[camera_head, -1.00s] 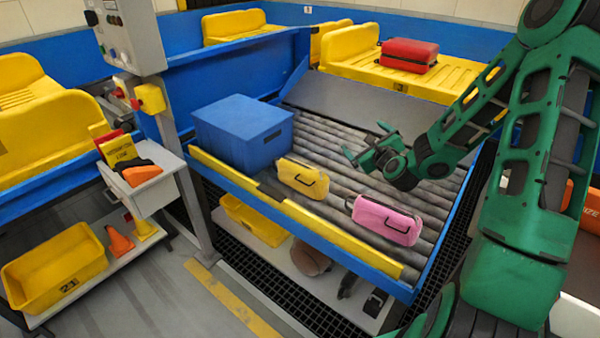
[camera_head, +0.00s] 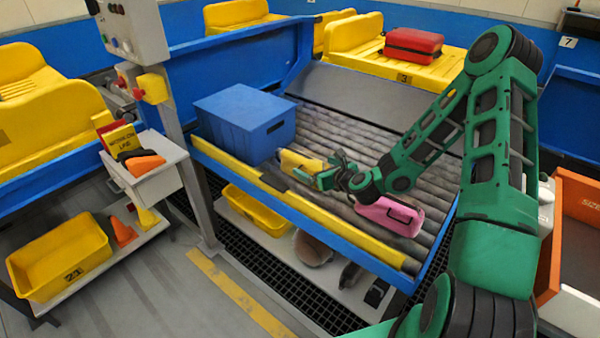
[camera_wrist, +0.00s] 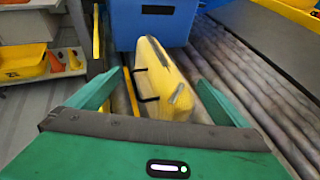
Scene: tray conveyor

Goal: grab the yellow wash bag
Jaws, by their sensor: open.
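The yellow wash bag (camera_head: 299,164) lies on the grey rollers, in front of the blue box. In the head view my gripper hides much of it. In the wrist view the yellow wash bag (camera_wrist: 165,82) shows nearly whole, with a dark handle on its left side. My gripper (camera_head: 331,172) is open and close to the bag. In the wrist view its green fingers (camera_wrist: 158,92) stand left and right of the bag's near end, with nothing gripped.
The blue box (camera_head: 243,123) stands just beyond the bag; it also shows in the wrist view (camera_wrist: 155,22). A pink bag (camera_head: 390,214) lies under and beside my wrist. A yellow and blue edge (camera_head: 300,212) bounds the rollers in front. Free rollers lie toward the back.

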